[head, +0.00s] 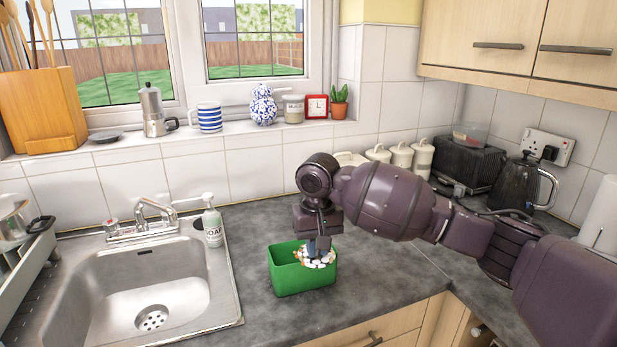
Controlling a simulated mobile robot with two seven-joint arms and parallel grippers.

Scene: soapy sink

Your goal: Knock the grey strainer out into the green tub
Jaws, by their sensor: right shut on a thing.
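The green tub (287,283) stands on the dark worktop to the right of the sink. My right gripper (319,236) points down over the tub's right side. It is shut on the grey strainer (318,258), of which only a small part shows below the fingers. White and orange-brown bits show around it. The strainer is at the tub's rim height, over or just inside its right end; I cannot tell whether it touches the tub. The tub's floor is hidden. My left gripper is not in view.
The steel sink (150,290) with its tap (150,220) is at left, and a soap bottle (213,222) stands behind its right edge. White canisters (400,158), a toaster (465,160) and a kettle (522,185) stand at the back right. Worktop around the tub is clear.

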